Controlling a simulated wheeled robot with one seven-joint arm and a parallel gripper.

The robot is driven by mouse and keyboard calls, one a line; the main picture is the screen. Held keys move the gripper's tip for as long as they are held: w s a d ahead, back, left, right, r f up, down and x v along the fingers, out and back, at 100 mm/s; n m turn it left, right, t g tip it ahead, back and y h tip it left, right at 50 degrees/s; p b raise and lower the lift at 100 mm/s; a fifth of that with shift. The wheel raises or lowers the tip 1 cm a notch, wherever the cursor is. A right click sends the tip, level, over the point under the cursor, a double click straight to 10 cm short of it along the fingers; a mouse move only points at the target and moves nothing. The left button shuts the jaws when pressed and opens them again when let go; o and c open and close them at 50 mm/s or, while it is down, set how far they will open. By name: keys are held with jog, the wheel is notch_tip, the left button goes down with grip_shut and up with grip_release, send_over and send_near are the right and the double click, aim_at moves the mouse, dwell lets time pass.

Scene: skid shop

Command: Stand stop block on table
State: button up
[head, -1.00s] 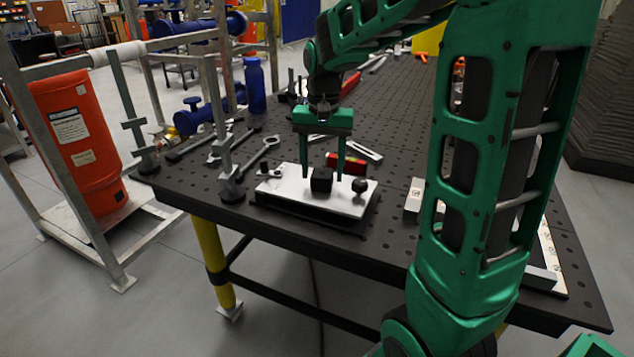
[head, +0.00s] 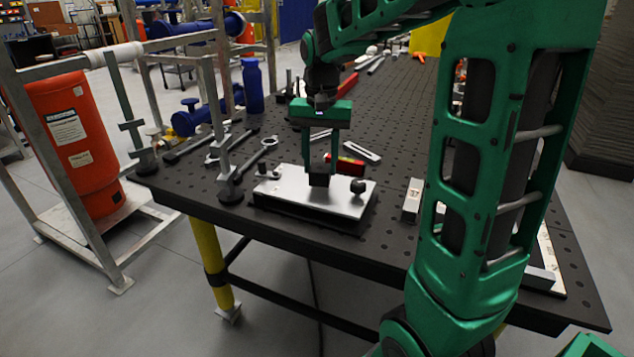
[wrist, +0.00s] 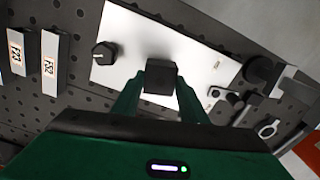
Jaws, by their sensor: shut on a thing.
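The stop block, a small black block (head: 319,176), stands on the silver plate (head: 290,187) on the black perforated table (head: 400,110). It also shows in the wrist view (wrist: 160,79) between my fingertips. My green gripper (head: 320,165) points down over the plate with its fingers closed in on the block's sides. In the wrist view my gripper (wrist: 158,85) has one fingertip on each side of the block. The block appears still at plate level; whether its underside touches the plate cannot be told.
A dark knob (head: 358,186) sits on the plate right of the block. A red block (head: 350,166) lies behind the plate. A clamp post (head: 229,185) and wrenches (head: 262,150) are to the left. Labelled blocks (wrist: 50,64) lie beside the plate. The table's back is fairly open.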

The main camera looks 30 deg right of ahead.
aim_at(320, 167)
jog(key=shift+r, duration=2.15)
